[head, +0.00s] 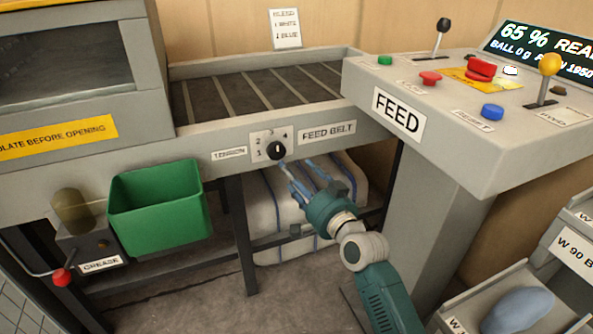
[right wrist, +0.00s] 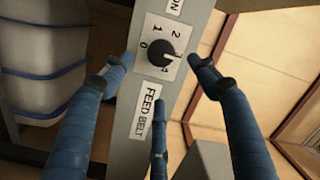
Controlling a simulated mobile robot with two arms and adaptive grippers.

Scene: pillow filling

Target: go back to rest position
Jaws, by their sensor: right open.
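My right gripper (head: 304,172) is open, with its blue fingers spread, just below and in front of the black tension knob (head: 277,150) on the feed belt's front rail. In the right wrist view the open right gripper (right wrist: 160,70) has fingertips on either side of the knob (right wrist: 163,58), and a third finger below it. The fingers look apart from the knob and hold nothing. I cannot make out the knob's exact setting. My left gripper is not in view.
The feed belt (head: 250,97) runs behind the rail. A green bin (head: 157,208) hangs at left beside a grease unit (head: 95,245). The FEED console (head: 430,140) with buttons and levers stands close on the right. White wrapped bales (head: 270,215) lie under the belt.

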